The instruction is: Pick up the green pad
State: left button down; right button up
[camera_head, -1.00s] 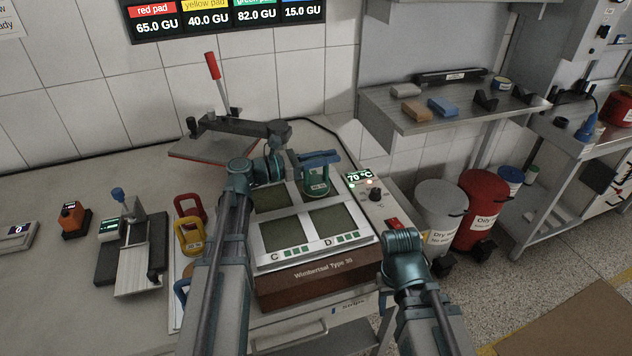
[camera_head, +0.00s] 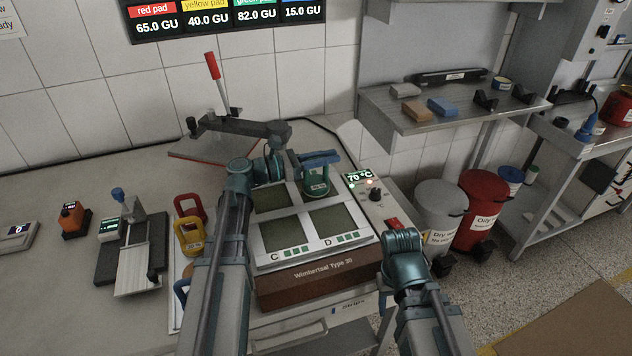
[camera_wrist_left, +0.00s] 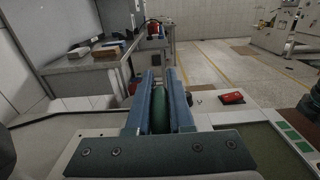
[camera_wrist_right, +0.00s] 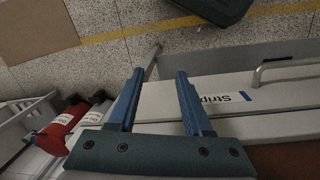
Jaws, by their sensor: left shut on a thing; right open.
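The green pad (camera_head: 317,183) stands on the far right plate of the hot-plate device (camera_head: 345,262), with a pale label on its front. My left gripper (camera_head: 320,158) is at its top, with blue fingers shut on its handle. In the left wrist view the green pad (camera_wrist_left: 160,110) shows between the two fingers (camera_wrist_left: 159,92). My right gripper is open and empty in the right wrist view (camera_wrist_right: 157,95), above a drawer front with a "Strips" label. In the head view its fingertips are hidden.
Red (camera_head: 189,208) and yellow (camera_head: 190,237) handled pads stand left of the device, with a blue one partly behind my left arm. A lever press (camera_head: 215,145) stands behind. A control box (camera_head: 372,195) reads 70 °C. Bins (camera_head: 481,212) stand on the floor at right.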

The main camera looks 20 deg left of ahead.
pick_arm(q)
jog(key=shift+r, duration=0.15)
pick_arm(e)
jog(key=shift+r, duration=0.1)
dwell(0.3)
pick_arm(q)
notch_tip(320, 180, up, 10)
jog(key=p, duration=1)
pick_arm(e)
notch_tip(320, 180, up, 10)
